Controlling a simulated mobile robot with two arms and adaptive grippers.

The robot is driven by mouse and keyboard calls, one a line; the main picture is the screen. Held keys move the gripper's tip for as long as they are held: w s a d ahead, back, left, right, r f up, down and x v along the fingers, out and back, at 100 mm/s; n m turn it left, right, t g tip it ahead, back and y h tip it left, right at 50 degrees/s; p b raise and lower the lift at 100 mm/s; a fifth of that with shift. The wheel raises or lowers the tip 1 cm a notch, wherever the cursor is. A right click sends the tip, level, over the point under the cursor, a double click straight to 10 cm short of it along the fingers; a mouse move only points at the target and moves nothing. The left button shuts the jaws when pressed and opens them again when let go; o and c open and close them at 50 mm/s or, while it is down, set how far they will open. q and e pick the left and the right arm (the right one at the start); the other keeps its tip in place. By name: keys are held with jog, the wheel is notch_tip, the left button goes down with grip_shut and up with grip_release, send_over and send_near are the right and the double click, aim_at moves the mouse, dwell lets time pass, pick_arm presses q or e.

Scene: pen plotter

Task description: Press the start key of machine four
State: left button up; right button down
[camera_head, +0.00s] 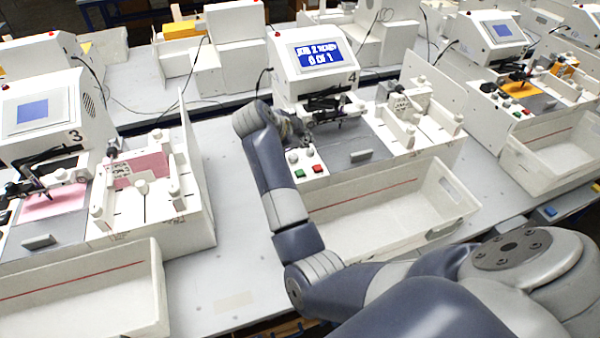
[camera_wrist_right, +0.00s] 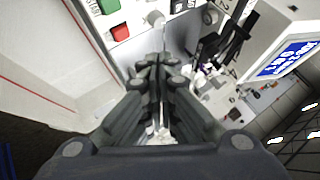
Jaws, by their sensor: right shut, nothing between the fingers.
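Machine four (camera_head: 316,62) stands in the middle of the head view, with a "4" under its lit blue screen (camera_head: 320,54). The screen seems to read "JOB 2 READY, 0 OF 1". Its front panel has a green key (camera_head: 299,173) and a red key (camera_head: 317,168). In the wrist view the green key (camera_wrist_right: 108,6) is cut by the top edge and the red key (camera_wrist_right: 120,33) is below it. My right gripper (camera_head: 304,138) is shut and empty, behind the keys near the pen carriage. Its closed fingertips (camera_wrist_right: 158,62) appear right of the red key, apart from it. My left gripper is out of view.
White knobs (camera_head: 293,157) stand beside the keys. A white open bin (camera_head: 390,208) is in front of machine four. Machine three (camera_head: 45,110) is at left, with pink sheets. Another plotter (camera_head: 492,38) stands at right. Bare table (camera_head: 240,240) lies between machines three and four.

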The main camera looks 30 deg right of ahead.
jog(key=b, duration=0.6)
send_over(302, 173)
notch_tip(302, 173, down, 7)
jog(key=shift+r, duration=0.2)
jog(key=shift+f+b, duration=0.35)
jog(key=shift+f, duration=0.5)
jog(key=shift+f, duration=0.4)
jog(key=shift+f, duration=0.5)
dwell(0.6)
jog(key=shift+r, duration=0.1)
jog(key=shift+r+p, duration=0.8)
jog(key=shift+p, duration=0.25)
